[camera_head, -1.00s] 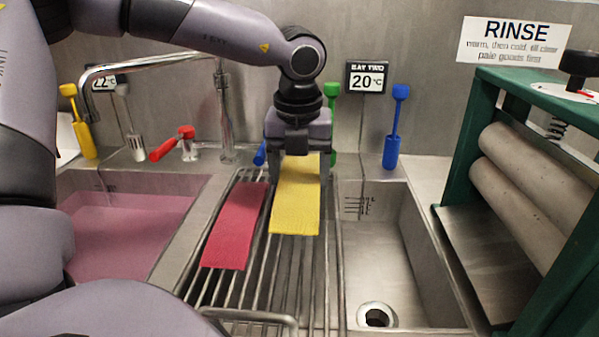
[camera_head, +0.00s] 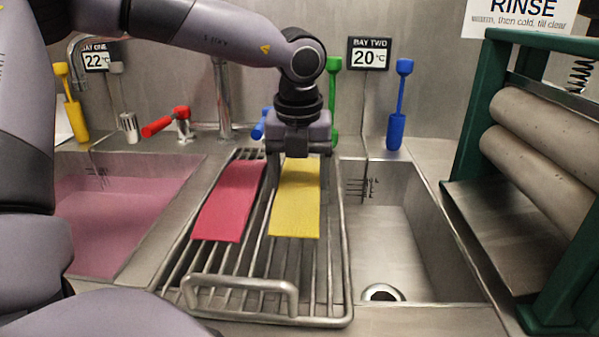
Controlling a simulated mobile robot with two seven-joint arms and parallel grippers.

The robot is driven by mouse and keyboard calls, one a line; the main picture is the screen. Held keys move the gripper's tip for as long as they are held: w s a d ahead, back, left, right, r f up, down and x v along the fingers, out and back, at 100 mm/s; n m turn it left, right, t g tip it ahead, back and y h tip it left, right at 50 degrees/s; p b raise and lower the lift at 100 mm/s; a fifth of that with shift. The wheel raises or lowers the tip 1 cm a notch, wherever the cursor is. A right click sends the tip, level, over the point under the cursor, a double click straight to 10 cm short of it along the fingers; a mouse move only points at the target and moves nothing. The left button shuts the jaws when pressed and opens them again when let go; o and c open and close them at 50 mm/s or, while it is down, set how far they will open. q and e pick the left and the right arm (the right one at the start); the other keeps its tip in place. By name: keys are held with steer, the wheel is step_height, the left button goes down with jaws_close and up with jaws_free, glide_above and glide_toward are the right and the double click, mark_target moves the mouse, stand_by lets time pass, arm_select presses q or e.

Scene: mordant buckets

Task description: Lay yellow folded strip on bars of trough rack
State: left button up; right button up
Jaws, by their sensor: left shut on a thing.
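The yellow folded strip (camera_head: 296,205) extends flat over the bars of the trough rack (camera_head: 240,284), right of the red strip. My left gripper (camera_head: 299,155) comes down from above at the strip's far end and is shut on it; the fingertips are partly hidden. The strip's near part looks level with the bars, but I cannot tell whether it touches them all along. The red strip (camera_head: 229,203) lies on the rack's left bars, with a narrow gap to the yellow one. My right gripper is out of view.
A basin of pink liquid (camera_head: 112,215) is left of the rack, an empty basin (camera_head: 405,245) right. A green roller press (camera_head: 492,110) stands far right. A red-handled tap (camera_head: 168,122) and blue tool (camera_head: 399,105) stand behind. The rack's near bars are bare.

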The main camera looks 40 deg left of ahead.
arm_select(q)
steer(key=o, duration=1.1)
steer(key=r, duration=0.4)
steer(key=s+r, duration=0.1)
steer(key=r, duration=0.2)
steer(key=shift+d+p, duration=0.3)
steer(key=shift+p, duration=0.1)
